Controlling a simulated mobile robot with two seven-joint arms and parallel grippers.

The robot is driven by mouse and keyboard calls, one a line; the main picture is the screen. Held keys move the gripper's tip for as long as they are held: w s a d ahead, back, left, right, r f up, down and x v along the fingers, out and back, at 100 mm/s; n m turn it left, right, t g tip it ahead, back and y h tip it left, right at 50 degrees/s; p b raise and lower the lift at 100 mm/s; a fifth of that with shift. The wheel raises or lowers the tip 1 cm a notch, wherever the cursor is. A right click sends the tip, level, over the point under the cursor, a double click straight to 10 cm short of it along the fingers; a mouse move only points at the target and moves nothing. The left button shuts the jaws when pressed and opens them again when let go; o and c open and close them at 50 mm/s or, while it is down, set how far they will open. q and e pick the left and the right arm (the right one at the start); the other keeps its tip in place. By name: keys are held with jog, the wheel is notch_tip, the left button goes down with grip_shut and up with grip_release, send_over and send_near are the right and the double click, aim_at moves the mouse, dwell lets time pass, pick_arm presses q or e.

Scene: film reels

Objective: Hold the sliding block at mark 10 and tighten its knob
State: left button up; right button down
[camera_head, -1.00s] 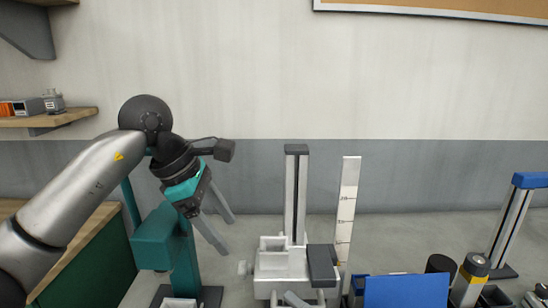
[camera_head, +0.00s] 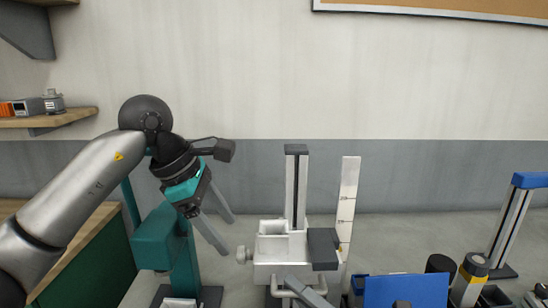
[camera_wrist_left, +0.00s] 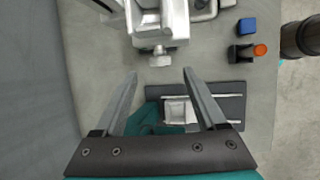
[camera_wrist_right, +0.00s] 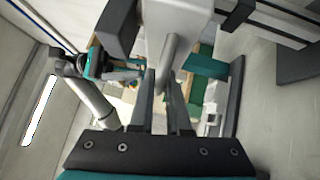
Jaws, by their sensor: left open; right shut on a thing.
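The pale sliding block (camera_head: 283,268) sits on the upright column (camera_head: 296,190), with a dark grey part (camera_head: 323,248) on its right side beside the scale (camera_head: 347,210). The scale's numbers are too small to read surely. The knob (camera_head: 243,255) sticks out of the block's left side; it also shows in the left wrist view (camera_wrist_left: 160,58). My left gripper (camera_head: 222,230) is open and empty, left of the knob and apart from it. My right gripper (camera_wrist_right: 163,82) is shut on the block's bar handle (camera_wrist_right: 168,58), below the block in the head view.
A teal stand (camera_head: 165,240) is below my left gripper. A blue panel (camera_head: 405,291), a yellow-banded cylinder (camera_head: 470,278) and a blue-topped post (camera_head: 515,220) stand to the right.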

aim_at(238, 248)
pick_arm(q)
jog(key=shift+x, duration=2.8)
jog(key=shift+r+g, duration=0.1)
jog(key=shift+g, duration=0.5)
jog(key=shift+c, duration=0.2)
jog(key=shift+w+a, duration=0.1)
jog(key=shift+a, duration=0.05)
grip_shut()
